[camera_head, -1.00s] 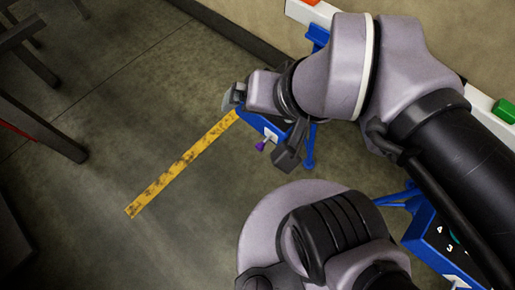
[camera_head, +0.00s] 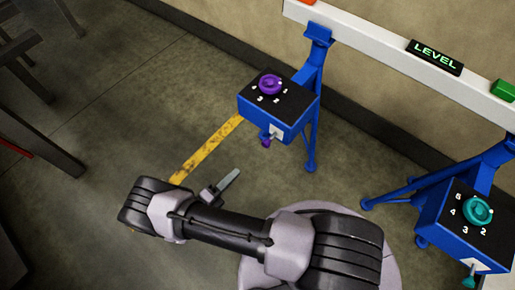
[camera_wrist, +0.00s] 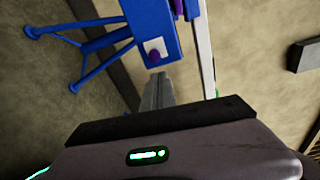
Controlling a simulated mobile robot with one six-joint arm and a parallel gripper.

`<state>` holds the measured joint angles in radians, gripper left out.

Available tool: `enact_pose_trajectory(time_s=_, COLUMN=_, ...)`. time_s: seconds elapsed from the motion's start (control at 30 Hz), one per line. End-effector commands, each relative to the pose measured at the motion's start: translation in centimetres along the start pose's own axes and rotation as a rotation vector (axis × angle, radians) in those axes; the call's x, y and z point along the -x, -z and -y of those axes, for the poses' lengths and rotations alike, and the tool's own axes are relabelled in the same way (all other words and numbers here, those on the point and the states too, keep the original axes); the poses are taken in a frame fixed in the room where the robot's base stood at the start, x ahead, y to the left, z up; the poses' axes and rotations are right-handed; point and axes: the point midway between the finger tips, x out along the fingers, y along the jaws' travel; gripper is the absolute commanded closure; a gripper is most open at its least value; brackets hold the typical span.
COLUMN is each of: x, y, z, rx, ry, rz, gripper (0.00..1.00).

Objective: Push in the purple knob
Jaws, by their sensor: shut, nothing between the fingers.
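A blue box (camera_head: 272,120) on a blue stand carries a purple dial (camera_head: 270,84) on its dark numbered top. A smaller purple knob (camera_head: 266,141) sticks out of its front face beside a white plate. In the wrist view the small purple knob (camera_wrist: 153,54) shows in front of the white plate, with part of the purple dial (camera_wrist: 179,7) at the top edge. My gripper (camera_head: 230,179) is shut and empty, below and left of the box in the head view. Its fingers (camera_wrist: 157,88) point toward the knob in the wrist view, apart from it.
A second blue box (camera_head: 463,232) with a teal dial stands at right. A white beam (camera_head: 385,45) with a lit LEVEL display (camera_head: 435,56) runs above both stands. A yellow strip (camera_head: 207,149) lies on the floor. The left floor is mostly open, with dark furniture legs at the edge.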

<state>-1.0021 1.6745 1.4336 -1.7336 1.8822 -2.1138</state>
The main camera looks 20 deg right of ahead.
Motion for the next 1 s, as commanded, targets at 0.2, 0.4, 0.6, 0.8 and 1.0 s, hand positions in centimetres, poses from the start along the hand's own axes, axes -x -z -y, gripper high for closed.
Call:
enact_pose_trajectory(time_s=0.2, x=-1.0, y=0.6, z=-1.7, rx=0.093, ry=0.035, rz=0.068, gripper=1.00)
enact_pose_trajectory(time_s=0.4, x=-5.2, y=0.5, z=-1.6, rx=0.093, ry=0.033, rz=0.062, gripper=1.00)
enact_pose_trajectory(time_s=0.6, x=-9.5, y=0.2, z=-1.6, rx=0.091, ry=0.033, rz=0.061, gripper=1.00)
enact_pose_trajectory(time_s=0.8, x=-12.7, y=0.0, z=-1.5, rx=0.090, ry=0.032, rz=0.064, gripper=1.00)
enact_pose_trajectory(time_s=1.0, x=-13.9, y=-0.2, z=-1.3, rx=0.089, ry=0.031, rz=0.066, gripper=1.00)
